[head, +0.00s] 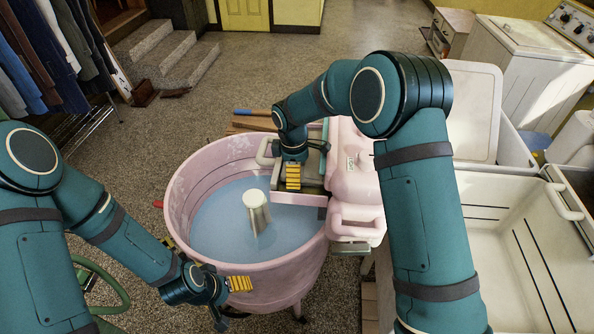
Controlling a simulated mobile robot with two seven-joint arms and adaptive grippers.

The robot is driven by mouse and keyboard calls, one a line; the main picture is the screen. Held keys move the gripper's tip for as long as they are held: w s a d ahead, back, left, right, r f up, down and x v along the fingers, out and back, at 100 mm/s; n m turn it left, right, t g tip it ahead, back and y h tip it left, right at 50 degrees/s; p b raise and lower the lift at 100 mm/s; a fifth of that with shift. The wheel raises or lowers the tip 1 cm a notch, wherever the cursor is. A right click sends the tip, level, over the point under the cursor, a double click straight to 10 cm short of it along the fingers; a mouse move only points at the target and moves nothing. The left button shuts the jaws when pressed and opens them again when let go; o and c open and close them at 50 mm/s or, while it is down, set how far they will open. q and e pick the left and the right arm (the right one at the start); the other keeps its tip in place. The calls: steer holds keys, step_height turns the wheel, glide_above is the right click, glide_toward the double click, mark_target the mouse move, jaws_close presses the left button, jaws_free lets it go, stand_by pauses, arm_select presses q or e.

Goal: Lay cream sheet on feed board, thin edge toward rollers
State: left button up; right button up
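The pink wringer head (358,165) stands at the right rim of the round pink washer tub (185,222). A greyish ledge (313,172), which looks like the feed board, juts from its left side over the tub. My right gripper (293,177) points down at the ledge's left end, its yellow pad showing. I cannot tell whether it holds anything. My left gripper (239,284) is at the tub's front rim, its yellow pad toward the wall. Its finger gap is hidden. I cannot make out a cream sheet for sure. The rollers are hidden.
The tub holds bluish water (210,218) around a pale agitator (256,208). White rinse basins (500,245) stand to the right, with a pale upright panel (472,112) behind. A green hose (105,280) lies at lower left. The floor behind the tub is mostly clear.

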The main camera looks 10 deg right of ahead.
steer(key=shift+f, duration=0.1)
step_height(320, 180, up, 12)
steer(key=shift+a, duration=0.45)
